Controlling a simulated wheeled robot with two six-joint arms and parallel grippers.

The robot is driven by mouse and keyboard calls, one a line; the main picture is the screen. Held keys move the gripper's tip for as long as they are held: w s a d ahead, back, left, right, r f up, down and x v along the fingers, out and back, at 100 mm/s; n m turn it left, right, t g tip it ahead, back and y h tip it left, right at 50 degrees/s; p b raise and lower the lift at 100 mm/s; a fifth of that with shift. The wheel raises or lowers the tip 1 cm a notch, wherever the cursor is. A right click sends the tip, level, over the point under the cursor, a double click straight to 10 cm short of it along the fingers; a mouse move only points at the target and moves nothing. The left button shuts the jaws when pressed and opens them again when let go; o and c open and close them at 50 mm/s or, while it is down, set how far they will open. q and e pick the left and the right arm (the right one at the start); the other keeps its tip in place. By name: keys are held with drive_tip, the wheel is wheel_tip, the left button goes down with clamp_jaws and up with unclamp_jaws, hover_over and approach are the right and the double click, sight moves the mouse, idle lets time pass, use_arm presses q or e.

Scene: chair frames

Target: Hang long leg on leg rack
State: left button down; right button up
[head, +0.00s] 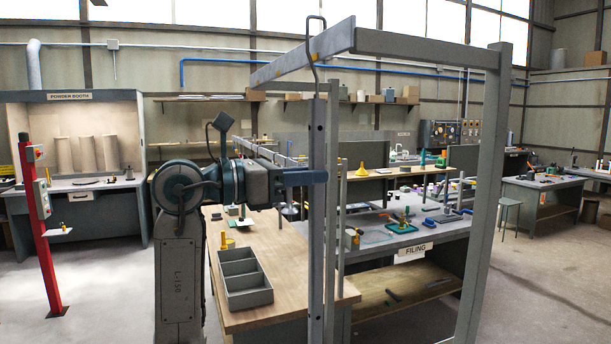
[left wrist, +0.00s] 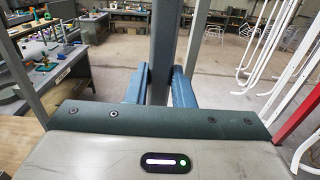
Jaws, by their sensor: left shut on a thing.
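A long grey metal leg (head: 317,240) with holes stands upright in the middle of the head view. My left gripper (head: 312,177) is shut on it, with blue fingers around its upper part. In the left wrist view the leg (left wrist: 162,48) runs up between the fingers (left wrist: 158,88). A dark wire hook (head: 316,72) is above the leg's top, its bend higher than the leg rack's grey side beam (head: 290,66). I cannot tell whether the hook rests on that beam. My right gripper is out of view.
The rack's front post (head: 485,200) stands to the right. A wooden bench (head: 290,285) with a grey divided bin (head: 243,277) is behind the leg, beside the filing bench (head: 440,235). White hooks (left wrist: 270,50) hang at right in the left wrist view. Floor is open at far right.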

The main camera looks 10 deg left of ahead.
use_arm(q)
drive_tip(key=shift+f+b, duration=0.95)
drive_tip(key=shift+f, duration=0.2)
drive_tip(key=c, duration=1.2)
unclamp_jaws()
drive_tip(key=shift+s, duration=0.1)
drive_tip(key=shift+o, duration=0.2)
drive_tip(key=b+v, duration=0.2)
drive_tip(key=v, duration=0.6)
drive_tip(key=shift+d, duration=0.1)
